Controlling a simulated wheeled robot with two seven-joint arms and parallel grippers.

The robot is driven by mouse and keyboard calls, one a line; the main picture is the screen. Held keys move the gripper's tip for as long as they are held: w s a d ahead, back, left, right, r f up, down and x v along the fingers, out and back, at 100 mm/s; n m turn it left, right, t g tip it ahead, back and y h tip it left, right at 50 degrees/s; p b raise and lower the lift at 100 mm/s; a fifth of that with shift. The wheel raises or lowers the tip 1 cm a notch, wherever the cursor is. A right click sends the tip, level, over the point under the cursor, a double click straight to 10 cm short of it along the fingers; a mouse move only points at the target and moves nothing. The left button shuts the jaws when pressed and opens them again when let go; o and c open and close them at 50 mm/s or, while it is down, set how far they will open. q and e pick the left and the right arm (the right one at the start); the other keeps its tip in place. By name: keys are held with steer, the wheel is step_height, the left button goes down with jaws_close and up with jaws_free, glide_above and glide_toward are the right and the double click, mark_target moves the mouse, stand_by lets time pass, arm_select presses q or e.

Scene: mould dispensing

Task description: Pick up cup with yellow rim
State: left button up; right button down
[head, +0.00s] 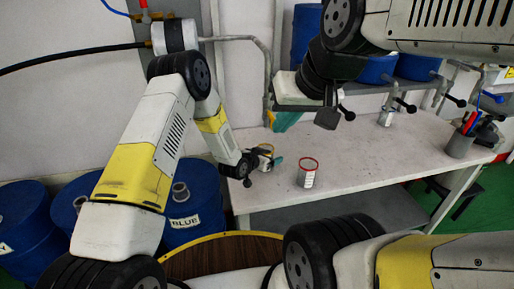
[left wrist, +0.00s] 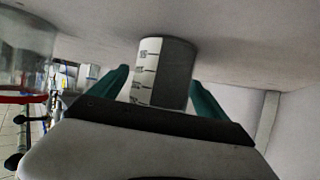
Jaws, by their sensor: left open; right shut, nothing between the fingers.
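The cup with the yellow rim (head: 267,148) stands on the table near its left end, mostly hidden behind my left gripper (head: 266,160). In the left wrist view a grey cup with a white graduated label (left wrist: 165,72) is between the two teal fingers of my left gripper (left wrist: 160,80). The fingers are open, one on each side of it; I cannot tell whether either touches it. My right gripper (head: 287,120) is above the back of the table, shut and empty, partly hidden by its own wrist.
A cup with a red rim (head: 308,173) stands to the right of my left gripper; a red-rimmed clear cup also shows at the left wrist view's left edge (left wrist: 22,60). A grey pen holder (head: 460,144) stands at the right. The table's middle (head: 365,150) is clear.

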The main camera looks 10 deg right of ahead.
arm_select(q)
steer(key=shift+w+d+f, duration=0.2)
steer(key=shift+w+d, duration=0.1)
steer(key=c, duration=1.8)
steer(key=shift+o, duration=0.2)
steer(key=shift+r, duration=0.1)
